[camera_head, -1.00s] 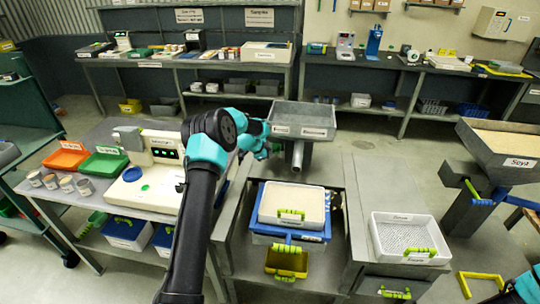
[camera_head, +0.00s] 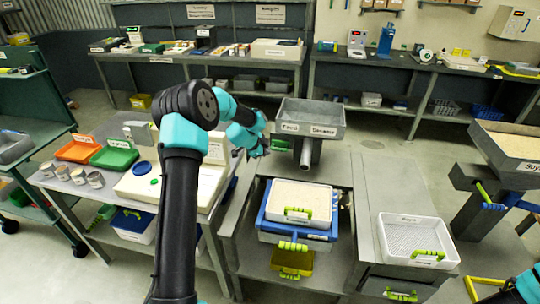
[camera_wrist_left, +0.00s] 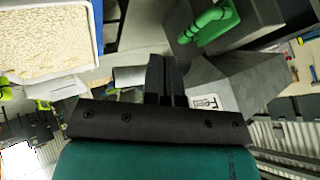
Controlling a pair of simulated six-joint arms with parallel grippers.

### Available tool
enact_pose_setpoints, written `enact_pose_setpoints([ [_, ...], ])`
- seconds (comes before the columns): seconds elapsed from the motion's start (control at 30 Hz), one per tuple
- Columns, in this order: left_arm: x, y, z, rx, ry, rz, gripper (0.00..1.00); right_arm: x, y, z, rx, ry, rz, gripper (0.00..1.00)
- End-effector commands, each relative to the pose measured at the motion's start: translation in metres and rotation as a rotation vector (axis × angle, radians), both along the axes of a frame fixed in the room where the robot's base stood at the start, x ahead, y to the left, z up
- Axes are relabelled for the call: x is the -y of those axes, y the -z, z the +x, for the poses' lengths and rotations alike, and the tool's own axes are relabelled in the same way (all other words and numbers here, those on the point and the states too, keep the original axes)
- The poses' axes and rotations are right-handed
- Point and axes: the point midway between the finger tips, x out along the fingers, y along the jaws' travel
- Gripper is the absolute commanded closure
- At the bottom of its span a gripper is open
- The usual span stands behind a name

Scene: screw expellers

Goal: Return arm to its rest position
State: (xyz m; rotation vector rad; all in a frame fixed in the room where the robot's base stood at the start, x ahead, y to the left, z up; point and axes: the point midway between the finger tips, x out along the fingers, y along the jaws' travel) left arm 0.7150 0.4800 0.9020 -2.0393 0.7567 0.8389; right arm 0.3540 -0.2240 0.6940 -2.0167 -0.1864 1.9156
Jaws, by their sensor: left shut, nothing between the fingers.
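My left arm rises from the bottom of the head view and bends at a black and teal elbow. Its gripper (camera_head: 260,149) is beside the grey feed hopper (camera_head: 325,118), at its left, with nothing visible in it. In the left wrist view the dark fingers (camera_wrist_left: 166,75) are together and empty. My right gripper is out of view; a black and teal part shows at the lower right corner of the head view.
A white seed-filled tray (camera_head: 298,192) sits in a blue frame below the hopper. A white perforated tray (camera_head: 385,240) is to its right. A bench at left holds an orange tray (camera_head: 77,152), a green tray (camera_head: 113,160) and several cups.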

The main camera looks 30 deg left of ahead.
Motion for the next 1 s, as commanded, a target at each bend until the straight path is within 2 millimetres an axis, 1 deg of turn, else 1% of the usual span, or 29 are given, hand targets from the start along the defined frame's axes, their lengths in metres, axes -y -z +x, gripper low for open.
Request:
enact_pose_setpoints([
  [0.1, -0.002, -0.008, -0.007, -0.001, 0.0, 0.0, 1.0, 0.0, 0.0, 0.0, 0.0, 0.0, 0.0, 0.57],
  [0.2, -0.003, -0.012, -0.01, -0.001, 0.0, 0.0, 1.0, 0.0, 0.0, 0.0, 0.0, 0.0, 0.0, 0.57],
  [0.73, -0.001, -0.011, -0.009, -0.003, 0.002, -0.003, 1.0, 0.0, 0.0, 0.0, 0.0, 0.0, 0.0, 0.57],
  [0.77, 0.002, -0.011, -0.009, -0.004, 0.003, -0.005, 1.0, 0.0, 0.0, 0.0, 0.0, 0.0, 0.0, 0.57],
  [0.87, 0.018, -0.008, -0.007, -0.014, 0.008, -0.023, 1.0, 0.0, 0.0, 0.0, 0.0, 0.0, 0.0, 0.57],
  [0.97, 0.051, -0.001, -0.003, -0.037, 0.014, -0.058, 1.0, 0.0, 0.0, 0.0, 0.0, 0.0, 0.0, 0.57],
  [1.0, 0.07, 0.003, -0.002, -0.051, 0.018, -0.077, 1.0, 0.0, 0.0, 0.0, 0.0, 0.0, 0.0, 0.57],
])
